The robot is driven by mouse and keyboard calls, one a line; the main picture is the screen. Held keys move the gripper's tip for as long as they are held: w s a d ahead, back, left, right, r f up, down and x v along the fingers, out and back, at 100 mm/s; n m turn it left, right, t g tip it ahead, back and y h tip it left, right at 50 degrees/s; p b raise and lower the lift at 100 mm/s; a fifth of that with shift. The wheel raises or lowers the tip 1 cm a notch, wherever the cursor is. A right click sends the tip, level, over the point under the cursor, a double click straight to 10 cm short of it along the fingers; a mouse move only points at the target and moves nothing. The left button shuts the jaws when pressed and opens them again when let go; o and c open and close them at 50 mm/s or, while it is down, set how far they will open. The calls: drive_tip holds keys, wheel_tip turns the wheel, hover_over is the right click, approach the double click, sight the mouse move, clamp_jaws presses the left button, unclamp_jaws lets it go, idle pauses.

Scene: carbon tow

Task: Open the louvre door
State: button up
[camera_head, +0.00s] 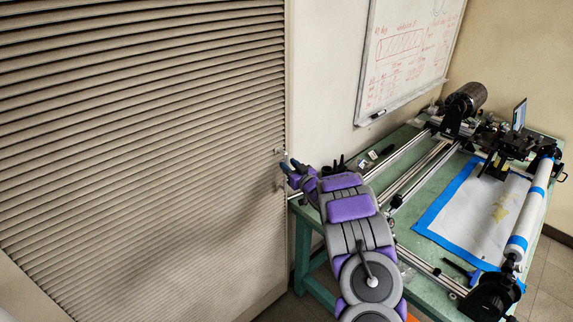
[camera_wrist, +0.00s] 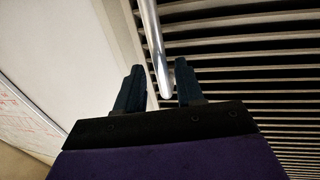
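The louvre door (camera_head: 140,150) is a large beige slatted panel on the left of the head view. It looks closed against its frame. In the wrist view its dark-gapped slats (camera_wrist: 250,50) fill the right side. A silvery bar handle (camera_wrist: 153,45) comes down from the top and ends near the gap between my fingertips. In the head view the handle (camera_head: 279,151) is small at the door's right edge, partly hidden by my gripper (camera_head: 286,162). In the wrist view my gripper (camera_wrist: 160,80) has its two dark fingers apart, one on either side of the handle's end. Contact is unclear.
A green workbench (camera_head: 305,217) with rails, a roller and blue-taped sheet stands right of the door, close beside my arm. A whiteboard (camera_head: 410,55) hangs on the wall behind it. Tiled floor (camera_head: 550,285) shows at the lower right.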

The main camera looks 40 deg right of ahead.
drive_tip(key=shift+w+d, duration=0.15)
drive_tip(key=shift+w, duration=1.2)
clamp_jaws()
